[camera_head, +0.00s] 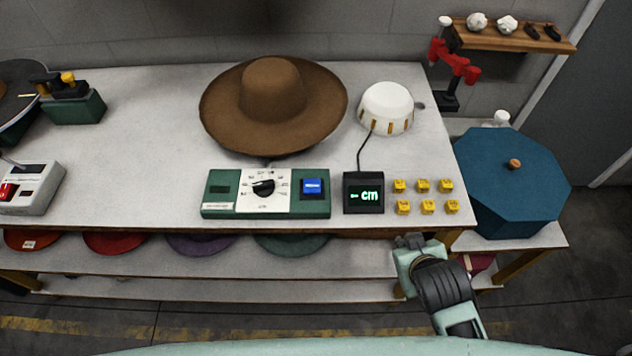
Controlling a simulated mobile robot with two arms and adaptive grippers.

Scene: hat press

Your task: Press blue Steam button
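The blue Steam button (312,187) is a square lit button on the right part of a green control box (223,190). The box sits near the table's front edge and has a white dial plate with a black knob (263,187) left of the button. My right arm comes in from the lower right. Its end, with the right gripper (409,242), is just off the table's front edge, right of and nearer than the button, and apart from it. Its fingers are too small and hidden to read. My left gripper is not in view.
A black display (364,193) reading "- cm" stands right of the box, beside several yellow cubes (424,186). A brown hat (274,90) stands behind, with a white dome (386,107) to its right. The table (140,130) is clear left of the hat.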

